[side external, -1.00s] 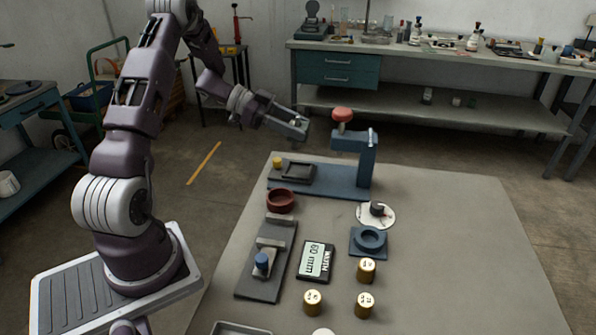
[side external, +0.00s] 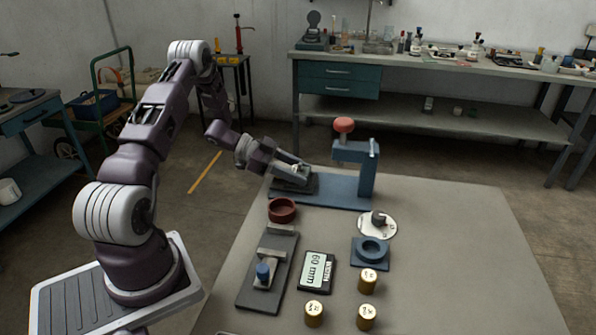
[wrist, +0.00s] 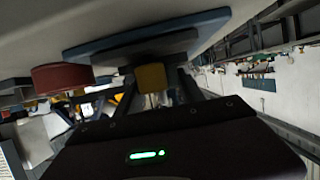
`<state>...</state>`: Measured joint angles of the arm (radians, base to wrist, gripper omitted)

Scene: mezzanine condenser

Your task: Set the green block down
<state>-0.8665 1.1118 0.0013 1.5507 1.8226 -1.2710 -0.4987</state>
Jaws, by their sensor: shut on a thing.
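No green block shows in either view. My gripper (side external: 301,181) is low over the dark shallow tray (side external: 315,181) on the blue base of the press stand. In the wrist view my gripper (wrist: 154,88) has a yellow block (wrist: 151,77) between its fingers and is shut on it. The dark tray (wrist: 130,48) lies just beyond the block in that view. I cannot tell whether the block touches the tray. In the side view the block is hidden by the gripper.
The blue press stand (side external: 355,163) with a red knob rises right of my gripper. A dark red bowl (side external: 282,211) is in front, also in the wrist view (wrist: 62,78). A display, a blue ring holder and several brass cylinders stand nearer. The table's right side is clear.

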